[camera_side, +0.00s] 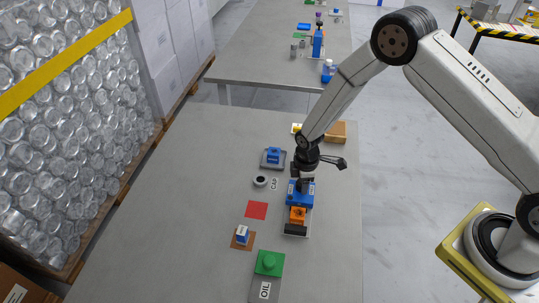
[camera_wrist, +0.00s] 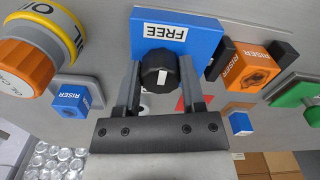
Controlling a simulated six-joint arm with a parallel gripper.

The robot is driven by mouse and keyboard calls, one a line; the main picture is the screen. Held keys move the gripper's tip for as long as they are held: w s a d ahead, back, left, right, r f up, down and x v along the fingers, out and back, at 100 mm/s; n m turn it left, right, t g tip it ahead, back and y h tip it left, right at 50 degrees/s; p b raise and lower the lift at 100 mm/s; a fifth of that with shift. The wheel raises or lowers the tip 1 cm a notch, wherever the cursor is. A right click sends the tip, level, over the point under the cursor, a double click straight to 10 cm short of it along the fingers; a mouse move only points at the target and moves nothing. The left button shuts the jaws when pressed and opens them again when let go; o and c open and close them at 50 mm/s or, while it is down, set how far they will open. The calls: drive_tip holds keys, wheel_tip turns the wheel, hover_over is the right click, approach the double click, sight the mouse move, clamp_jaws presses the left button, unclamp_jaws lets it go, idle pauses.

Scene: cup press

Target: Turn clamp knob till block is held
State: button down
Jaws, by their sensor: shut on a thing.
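The clamp is a blue body (camera_side: 300,193) near the middle of the table, with a white FREE label (camera_wrist: 165,32) facing the wrist camera. Its black knob (camera_wrist: 158,72) has a white mark and sits between my fingers. My gripper (camera_wrist: 158,85) is shut on the knob, one finger on each side, and comes down on the clamp from above in the side view. The orange riser block (camera_side: 297,214) sits between the blue body and a black end jaw (camera_side: 296,230). In the wrist view the orange block (camera_wrist: 247,68) lies between two black jaws; I cannot tell whether both touch it.
A blue riser on a grey pad (camera_side: 264,164) stands behind left, near a round cap (camera_side: 260,181). A red square (camera_side: 256,210), another riser (camera_side: 242,234) on a brown patch and a green fixture (camera_side: 269,263) lie in front. The table's left side is clear.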

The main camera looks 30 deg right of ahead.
drive_tip(key=shift+m, duration=0.5)
drive_tip(key=m, duration=0.3)
drive_tip(key=shift+s+m, duration=0.1)
drive_tip(key=shift+m, duration=0.3)
drive_tip(key=m, duration=0.4)
drive_tip(key=shift+a, duration=0.1)
drive_tip(key=m, duration=0.5)
drive_tip(key=shift+a+m, duration=0.1)
drive_tip(key=shift+m, duration=0.3)
drive_tip(key=m, duration=0.4)
drive_tip(key=shift+m, duration=0.3)
drive_tip(key=m, duration=0.6)
drive_tip(key=shift+a, duration=0.15)
drive_tip(key=m, duration=0.6)
drive_tip(key=shift+m, duration=0.4)
